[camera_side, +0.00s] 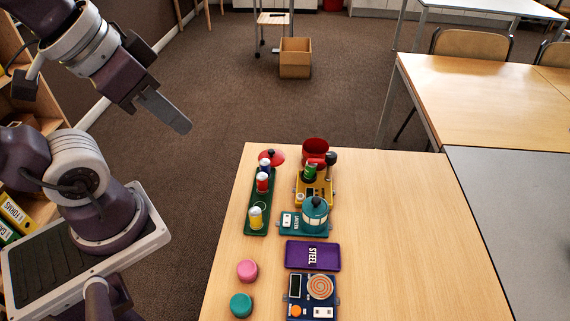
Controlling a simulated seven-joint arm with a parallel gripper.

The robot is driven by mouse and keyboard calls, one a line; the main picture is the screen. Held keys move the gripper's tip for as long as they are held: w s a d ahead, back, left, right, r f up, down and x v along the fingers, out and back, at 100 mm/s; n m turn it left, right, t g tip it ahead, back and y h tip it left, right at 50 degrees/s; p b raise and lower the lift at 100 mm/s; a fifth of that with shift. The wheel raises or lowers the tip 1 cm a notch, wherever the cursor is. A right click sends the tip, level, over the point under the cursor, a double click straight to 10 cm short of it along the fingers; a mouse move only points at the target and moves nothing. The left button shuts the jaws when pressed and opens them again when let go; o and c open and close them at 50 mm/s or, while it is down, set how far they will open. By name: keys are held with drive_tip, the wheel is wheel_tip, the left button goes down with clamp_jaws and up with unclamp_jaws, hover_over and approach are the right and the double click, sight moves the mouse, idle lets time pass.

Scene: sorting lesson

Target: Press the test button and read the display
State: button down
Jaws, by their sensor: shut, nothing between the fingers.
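A blue device (320,283) sits at the near edge of the picture, on the wooden table. It carries a dark rectangular display (295,286), a copper-coloured coil disc (320,287) and a round orange button (296,311). No reading can be made out on the display. Its lower edge is close to the picture's bottom. My gripper (178,122) is shut and empty, raised at the upper left, well away from the device and off the table's left side.
Behind the device lie a purple tray marked STEEL (300,254), a teal lantern unit (315,215), a yellow unit (325,190) with a red cup (315,151), and a green rack of small cans (255,217). Pink (247,270) and teal (241,305) pucks lie left. The table's right side (420,240) is clear.

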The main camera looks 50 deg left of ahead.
drive_tip(key=n+t+h, duration=0.2)
drive_tip(key=h, duration=0.3)
hover_over(297, 197)
wheel_tip(297, 197, down, 26)
drive_tip(key=shift+a+f, duration=0.15)
drive_tip(key=shift+f, duration=0.05)
drive_tip(key=shift+f, duration=4.4)
drive_tip(key=shift+f, duration=0.15)
